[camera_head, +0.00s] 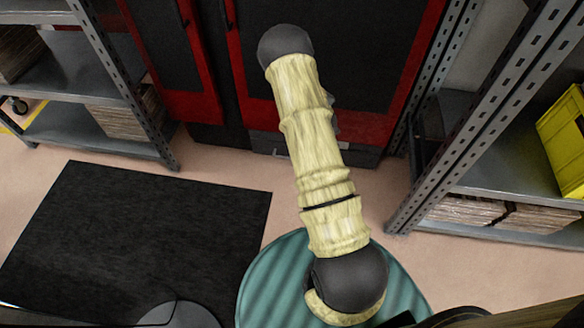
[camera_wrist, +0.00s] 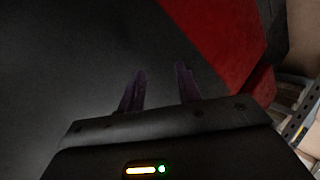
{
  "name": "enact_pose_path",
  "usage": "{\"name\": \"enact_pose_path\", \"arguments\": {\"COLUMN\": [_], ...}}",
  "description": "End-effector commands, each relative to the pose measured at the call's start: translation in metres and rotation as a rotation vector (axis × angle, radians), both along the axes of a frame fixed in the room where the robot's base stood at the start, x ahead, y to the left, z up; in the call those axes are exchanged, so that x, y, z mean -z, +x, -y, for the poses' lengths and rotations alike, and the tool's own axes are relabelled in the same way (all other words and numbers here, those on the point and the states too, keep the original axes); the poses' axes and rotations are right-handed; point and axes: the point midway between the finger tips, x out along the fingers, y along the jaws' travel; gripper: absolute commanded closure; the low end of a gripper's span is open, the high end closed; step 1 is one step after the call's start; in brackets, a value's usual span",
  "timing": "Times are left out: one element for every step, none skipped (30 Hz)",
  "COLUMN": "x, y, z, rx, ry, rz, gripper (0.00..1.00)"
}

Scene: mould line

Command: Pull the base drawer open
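A tall red and black cabinet (camera_head: 228,75) stands at the back in the head view. A low dark grey panel (camera_head: 362,157) at its foot, just above the floor, looks like the base drawer's front; my arm covers part of it. In the wrist view my gripper (camera_wrist: 160,70) has its two dark fingers apart with nothing between them. Beyond the fingers are a dark surface (camera_wrist: 60,60) and a red band (camera_wrist: 215,40), seemingly the cabinet. No drawer handle can be made out there.
Grey metal shelving stands left (camera_head: 95,65) and right (camera_head: 480,100) of the cabinet, near its sides. A yellow bin (camera_head: 565,145) sits on the right shelving. A black mat (camera_head: 140,235) lies on the left floor. Bare pinkish floor (camera_head: 225,170) lies before the cabinet.

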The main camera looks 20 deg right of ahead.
Motion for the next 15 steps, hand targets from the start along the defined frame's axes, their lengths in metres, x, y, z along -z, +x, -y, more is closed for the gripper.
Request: {"name": "enact_pose_path", "arguments": {"x": [0.040,0.052,0.069,0.082,0.095,0.112,0.125,0.137,0.155,0.168,0.181,0.199,0.212,0.225,0.242], "y": [0.001,0.002,0.003,0.004,0.004,0.004,0.004,0.004,0.003,0.002,0.001,-0.001,-0.002,-0.004,-0.006], "z": [0.006,0.010,0.013,0.016,0.018,0.020,0.022,0.024,0.025,0.026,0.027,0.028,0.028,0.028,0.027], "rx": [-0.027,-0.045,-0.069,-0.087,-0.107,-0.133,-0.152,-0.173,-0.200,-0.222,-0.243,-0.273,-0.296,-0.320,-0.352], "ry": [-0.036,-0.059,-0.088,-0.110,-0.131,-0.159,-0.180,-0.202,-0.228,-0.247,-0.267,-0.290,-0.310,-0.327,-0.349], "rz": [0.007,0.016,0.027,0.035,0.042,0.053,0.061,0.069,0.080,0.087,0.095,0.106,0.114,0.122,0.134], "gripper": [0.66,0.66,0.66,0.66,0.66,0.66,0.66,0.66,0.66,0.66,0.66,0.66,0.66,0.66,0.66]}}
